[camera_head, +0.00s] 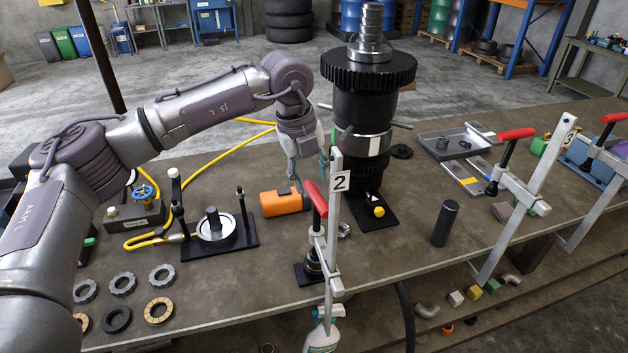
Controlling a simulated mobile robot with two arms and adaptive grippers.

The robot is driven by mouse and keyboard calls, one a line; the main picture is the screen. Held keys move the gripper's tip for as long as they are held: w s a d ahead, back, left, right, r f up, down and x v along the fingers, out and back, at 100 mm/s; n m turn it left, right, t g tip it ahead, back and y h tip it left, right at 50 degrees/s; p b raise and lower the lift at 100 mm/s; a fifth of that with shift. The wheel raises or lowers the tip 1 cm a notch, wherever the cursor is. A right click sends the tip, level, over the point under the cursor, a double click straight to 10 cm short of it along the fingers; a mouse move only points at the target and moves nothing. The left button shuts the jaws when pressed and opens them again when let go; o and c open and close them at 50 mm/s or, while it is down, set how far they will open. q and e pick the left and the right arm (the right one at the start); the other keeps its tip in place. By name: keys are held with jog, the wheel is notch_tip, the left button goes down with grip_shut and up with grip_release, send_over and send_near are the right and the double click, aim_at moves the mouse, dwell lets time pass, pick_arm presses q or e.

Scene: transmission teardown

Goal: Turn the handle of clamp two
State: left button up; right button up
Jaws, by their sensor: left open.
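Clamp two (335,240), a grey bar clamp with a white "2" label, stands upright at the table's front edge. Its red handle (315,198) is tilted, with the upper end leaning left, on the left side of the bar. My left gripper (305,165) is open and points down, just above and behind the red handle. It is apart from the handle, as far as I can see, and the clamp's bar partly covers its right finger. My right gripper is not in view.
A tall black gear assembly (365,110) stands behind the clamp. An orange block (284,202) lies left of it. A black fixture (218,235), several rings (122,284) and a dark cylinder (445,222) are on the table (400,245). Other red-handled clamps (516,133) stand right.

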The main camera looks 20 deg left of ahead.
aim_at(315, 193)
pick_arm(q)
jog(key=shift+w+d+f+p, duration=0.15)
jog(key=shift+f+p, duration=0.15)
jog(key=shift+f, duration=0.75)
jog(key=shift+w+d+f+p, duration=0.1)
jog(key=shift+f+p, duration=0.2)
jog(key=shift+f, duration=0.7)
grip_shut()
